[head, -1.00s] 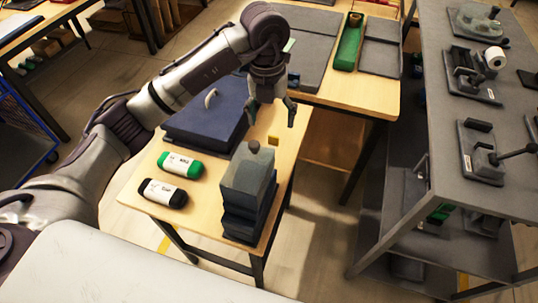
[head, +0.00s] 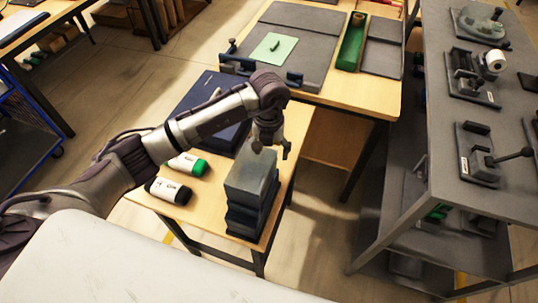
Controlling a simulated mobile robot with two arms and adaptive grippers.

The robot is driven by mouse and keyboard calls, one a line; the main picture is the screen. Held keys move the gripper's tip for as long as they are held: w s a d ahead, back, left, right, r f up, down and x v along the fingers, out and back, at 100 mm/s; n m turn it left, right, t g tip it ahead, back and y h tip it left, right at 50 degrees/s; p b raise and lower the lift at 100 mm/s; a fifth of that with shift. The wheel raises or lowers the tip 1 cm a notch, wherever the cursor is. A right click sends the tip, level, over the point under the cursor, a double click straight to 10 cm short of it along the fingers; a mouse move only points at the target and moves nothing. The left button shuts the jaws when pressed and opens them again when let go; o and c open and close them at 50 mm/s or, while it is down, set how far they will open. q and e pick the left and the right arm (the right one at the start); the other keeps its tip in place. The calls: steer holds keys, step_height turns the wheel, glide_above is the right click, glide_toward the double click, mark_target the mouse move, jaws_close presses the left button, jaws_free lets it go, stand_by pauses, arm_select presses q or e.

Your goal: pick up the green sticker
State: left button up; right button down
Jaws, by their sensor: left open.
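A light green square sheet (head: 273,47), the one flat green piece I see that could be the green sticker, lies on a grey board on the far table. A small dark item rests on it. My left gripper (head: 271,149) is open and points down over the near table, just behind the top of a stack of grey-blue blocks (head: 249,177). It is well in front of the green sheet and apart from it. I see nothing between its fingers. My right gripper is out of view.
Two white rolls, one with green ends (head: 188,164) and one with black ends (head: 168,191), lie on the near table (head: 205,216). A dark blue case (head: 208,103) is partly behind my arm. A green tray (head: 352,42) stands on the far table. A grey shelf with fixtures stands right.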

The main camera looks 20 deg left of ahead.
arm_select(q)
steer(key=shift+f, duration=0.7)
steer(key=shift+f, duration=0.2)
steer(key=c, duration=0.8)
